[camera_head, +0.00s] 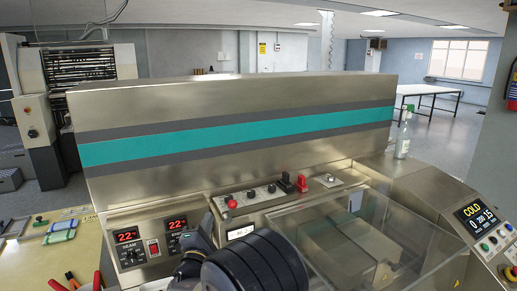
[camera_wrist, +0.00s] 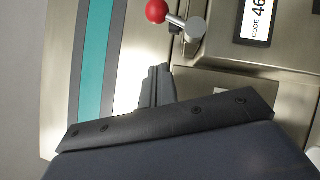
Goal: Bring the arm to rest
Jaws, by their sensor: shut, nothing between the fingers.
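My gripper (camera_wrist: 157,85) shows in the wrist view with its two grey fingers together and nothing between them. It is in front of the flow wrapper (camera_head: 240,95), a steel machine with a teal stripe. In the head view my dark arm covers the lower middle, and the gripper is partly hidden behind it. A red ball knob (camera_wrist: 157,10) on a metal lever is beyond the fingertips in the wrist view, apart from them. A code label (camera_wrist: 257,20) is to its right.
Seam displays (camera_head: 127,236) and dials are left of my arm. A clear cover (camera_head: 340,235) is to the right, with a COLD screen (camera_head: 478,215) beyond it. A bottle (camera_head: 403,135) stands on the machine. A bench (camera_head: 55,255) with tools is at the left.

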